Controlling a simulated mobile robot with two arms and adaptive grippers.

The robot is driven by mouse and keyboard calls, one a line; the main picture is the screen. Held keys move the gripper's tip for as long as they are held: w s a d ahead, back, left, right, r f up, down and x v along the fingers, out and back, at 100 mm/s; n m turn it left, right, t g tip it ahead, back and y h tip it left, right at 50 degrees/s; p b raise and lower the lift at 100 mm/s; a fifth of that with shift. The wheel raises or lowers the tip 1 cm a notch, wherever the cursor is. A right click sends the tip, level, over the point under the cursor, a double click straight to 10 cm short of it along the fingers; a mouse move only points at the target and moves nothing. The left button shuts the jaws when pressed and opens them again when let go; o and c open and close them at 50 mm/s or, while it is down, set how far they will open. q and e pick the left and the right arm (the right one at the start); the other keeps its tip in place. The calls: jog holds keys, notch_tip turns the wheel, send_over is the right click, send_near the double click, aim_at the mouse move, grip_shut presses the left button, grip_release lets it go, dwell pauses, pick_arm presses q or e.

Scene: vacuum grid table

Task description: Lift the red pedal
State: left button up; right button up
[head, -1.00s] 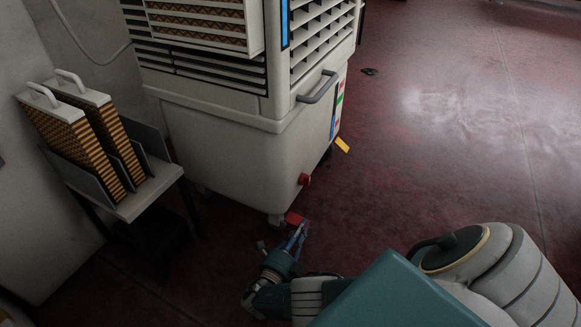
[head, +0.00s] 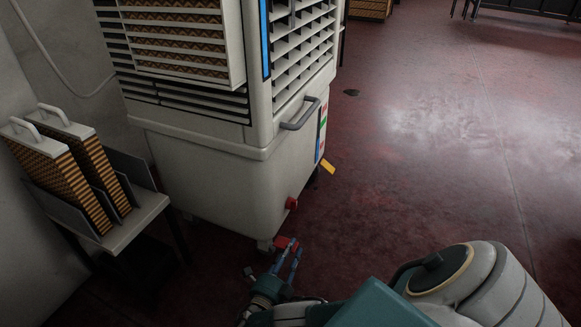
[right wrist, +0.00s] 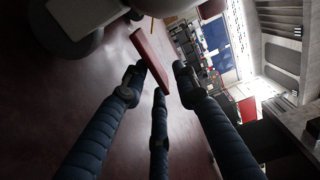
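The red pedal (head: 281,242) is low at the bottom front corner of the big white cooler (head: 215,185), close to the floor. My right gripper (head: 288,252) is right at it in the head view. In the right wrist view the pedal shows as a slanted red bar (right wrist: 150,55), just past the fingertips and slightly left of centre. The right gripper's fingers (right wrist: 160,80) are spread apart, with nothing clamped between them. I cannot tell whether a finger touches the pedal. My left gripper is not in view.
A red round plug (head: 291,203) sticks out of the cooler above the pedal. A yellow flap (head: 327,167) juts from its side and a grey handle (head: 303,113) is higher up. A small stand (head: 130,212) with filter panels is on the left. The floor (head: 430,190) at right is clear.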

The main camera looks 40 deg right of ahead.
jog(key=shift+v, duration=3.8)
